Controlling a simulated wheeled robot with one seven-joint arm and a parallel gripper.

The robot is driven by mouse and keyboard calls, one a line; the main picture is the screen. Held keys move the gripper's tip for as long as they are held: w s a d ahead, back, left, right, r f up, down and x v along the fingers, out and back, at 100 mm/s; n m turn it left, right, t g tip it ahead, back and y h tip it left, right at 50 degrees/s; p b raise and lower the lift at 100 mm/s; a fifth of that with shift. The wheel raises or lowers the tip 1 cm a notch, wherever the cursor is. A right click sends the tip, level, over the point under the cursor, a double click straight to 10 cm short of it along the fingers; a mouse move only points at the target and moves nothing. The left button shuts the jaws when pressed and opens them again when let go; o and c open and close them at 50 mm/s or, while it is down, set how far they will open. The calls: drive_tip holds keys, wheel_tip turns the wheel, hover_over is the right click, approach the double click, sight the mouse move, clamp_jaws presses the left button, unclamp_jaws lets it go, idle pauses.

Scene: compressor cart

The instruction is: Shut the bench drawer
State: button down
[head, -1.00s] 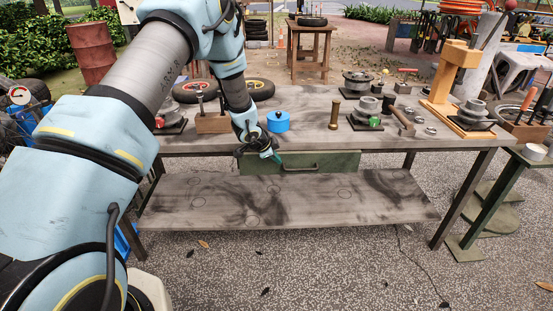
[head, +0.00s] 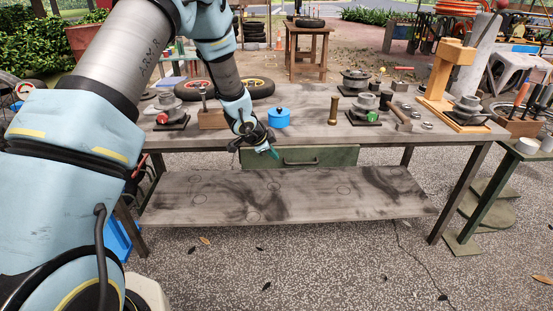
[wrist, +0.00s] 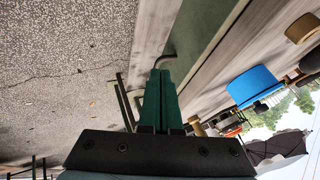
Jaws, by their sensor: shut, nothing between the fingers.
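The bench drawer (head: 338,157) has a green front and a dark bar handle (head: 300,161). It sits under the front edge of the worn grey bench (head: 300,137). In the wrist view the green drawer front (wrist: 215,28) runs beside the bench edge, and its handle (wrist: 167,59) shows just beyond the fingertips. My gripper (head: 273,152) is shut and empty, in front of the drawer's left part, left of the handle in the head view. Its green fingers also show in the wrist view (wrist: 160,75). I cannot tell how far the drawer stands out, or whether the fingers touch it.
A blue pot (head: 278,118) stands on the bench above my gripper. A brass-coloured cylinder (head: 334,110), a hammer (head: 398,115) and an orange wooden stand (head: 449,80) are farther right. A lower shelf (head: 290,195) spans beneath the drawer.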

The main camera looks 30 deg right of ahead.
drive_tip(key=v, duration=0.5)
drive_tip(key=m+t+h+b, duration=0.3)
drive_tip(key=m+h+b, duration=0.7)
drive_tip(key=b, duration=0.5)
approach(319, 152)
drive_tip(key=s+d, duration=0.2)
drive_tip(key=d, duration=0.1)
drive_tip(key=w, duration=0.1)
drive_tip(key=w+d, duration=0.1)
drive_tip(key=w, duration=0.1)
drive_tip(key=shift+d+f, duration=0.15)
drive_tip(key=shift+d, duration=0.05)
drive_tip(key=shift+w+d, duration=0.4)
drive_tip(key=shift+w, duration=0.2)
